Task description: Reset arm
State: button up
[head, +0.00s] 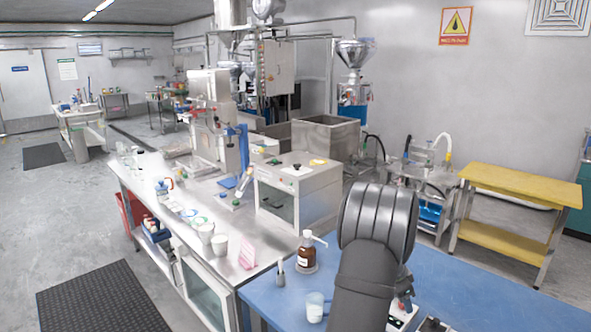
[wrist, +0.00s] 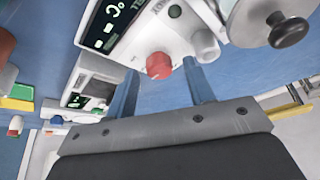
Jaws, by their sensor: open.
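In the wrist view, my gripper (wrist: 160,72) is open, with its two blue-grey fingers apart and nothing held between them. A white and black machine (wrist: 128,30) with green display digits and a red knob (wrist: 159,66) lies beyond the fingertips. The red knob appears between the fingers; I cannot tell whether they touch the machine. A round metal part with a black knob (wrist: 288,30) is at the upper right. In the head view, my dark arm covers much of the blue table (head: 262,298), and my fingers are hidden behind it.
A second device with a green display (wrist: 82,100) shows in the wrist view. A steel bench (head: 185,205) with cups lies left; a yellow table (head: 520,184) stands right.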

dwell(0.4)
jog(key=v, duration=1.7)
jog(key=x, duration=1.7)
jog(key=shift+d+f, duration=0.1)
jog(key=shift+f, duration=0.15)
jog(key=shift+s+r+n, duration=0.1)
jog(key=shift+r+n, duration=0.1)
jog(key=shift+n, duration=0.5)
jog(key=shift+s+d+n+t+y, duration=0.1)
jog(key=shift+n+t+y, duration=0.45)
jog(key=shift+n, duration=1.05)
jog(key=shift+s+n+t+y, duration=0.1)
jog(key=shift+n+t+y, duration=0.15)
jog(key=shift+n+t, duration=0.95)
jog(key=shift+d+n+y, duration=0.1)
jog(key=shift+n+y, duration=0.3)
jog(key=shift+n, duration=1.05)
jog(key=shift+d+n+y, duration=0.1)
jog(key=shift+n+y, duration=0.3)
jog(key=shift+n, duration=1.05)
jog(key=shift+n+y, duration=0.7)
jog(key=shift+n, duration=1.1)
